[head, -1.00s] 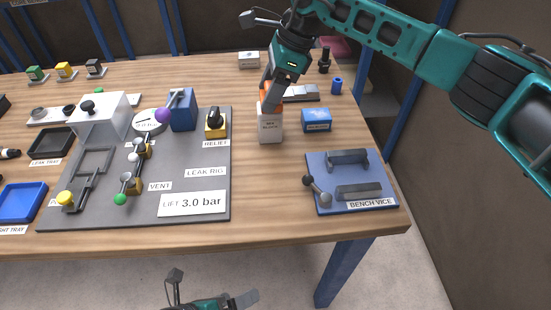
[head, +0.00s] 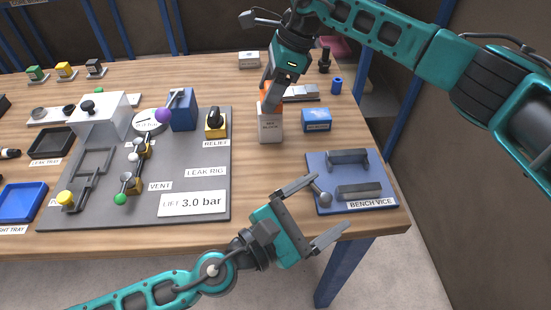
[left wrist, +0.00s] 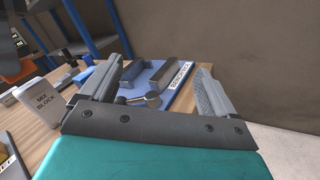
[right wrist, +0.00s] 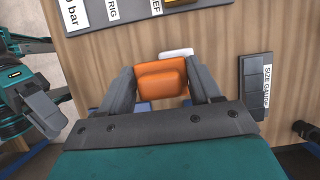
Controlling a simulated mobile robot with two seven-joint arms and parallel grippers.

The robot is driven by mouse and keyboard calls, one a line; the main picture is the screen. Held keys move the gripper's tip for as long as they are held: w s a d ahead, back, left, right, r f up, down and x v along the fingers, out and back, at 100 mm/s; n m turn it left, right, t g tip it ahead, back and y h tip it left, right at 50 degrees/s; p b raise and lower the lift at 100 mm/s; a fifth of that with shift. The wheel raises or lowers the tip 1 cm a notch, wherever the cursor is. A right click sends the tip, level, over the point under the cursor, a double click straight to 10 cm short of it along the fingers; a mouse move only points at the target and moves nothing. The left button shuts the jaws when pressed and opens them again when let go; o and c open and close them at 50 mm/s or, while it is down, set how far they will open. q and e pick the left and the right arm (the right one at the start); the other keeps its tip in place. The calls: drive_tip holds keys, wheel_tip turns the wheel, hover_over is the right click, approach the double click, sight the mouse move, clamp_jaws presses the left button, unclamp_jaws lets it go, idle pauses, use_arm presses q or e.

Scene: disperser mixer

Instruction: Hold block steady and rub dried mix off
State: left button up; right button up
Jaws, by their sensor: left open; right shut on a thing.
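The mix block (head: 270,127), pale grey with a label, stands upright on the wooden bench, right of the leak rig; it also shows at the left of the left wrist view (left wrist: 40,104). My right gripper (head: 270,93) is shut on an orange piece (right wrist: 161,80) at the block's top. I cannot tell whether that piece touches the block. Part of the block's pale top (right wrist: 176,53) shows beyond it. My left gripper (head: 328,205) is open and empty at the bench's front, beside the bench vice and apart from the block. I cannot make out dried mix.
The blue bench vice (head: 325,165) with its handle is close to my left gripper's fingers. A small blue box (head: 316,120) stands right of the block. The leak rig board (head: 100,215) lies left. Bare wood lies between the block and my left gripper.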

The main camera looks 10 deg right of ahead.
use_arm(q)
drive_tip(key=w+a+r+n+t+y, duration=0.65)
drive_tip(key=r+n+t, duration=0.25)
drive_tip(key=r+t, duration=0.15)
drive_tip(key=n+g+y, duration=0.1)
drive_tip(key=n+y, duration=0.7)
drive_tip(key=y, duration=0.2)
approach(270, 120)
drive_tip(key=shift+s+r+h, duration=0.25)
drive_tip(key=shift+s+r, duration=0.05)
drive_tip(key=shift+s, duration=0.6)
drive_tip(key=shift+w+a+f+g, duration=0.1)
drive_tip(key=shift+w+f+g, duration=0.05)
drive_tip(key=shift+w+g, duration=0.1)
drive_tip(key=w, duration=1.1)
drive_tip(key=shift+w, duration=0.25)
drive_tip(key=shift+c, duration=0.3)
drive_tip(key=c, duration=1)
drive_tip(key=shift+o, duration=0.2)
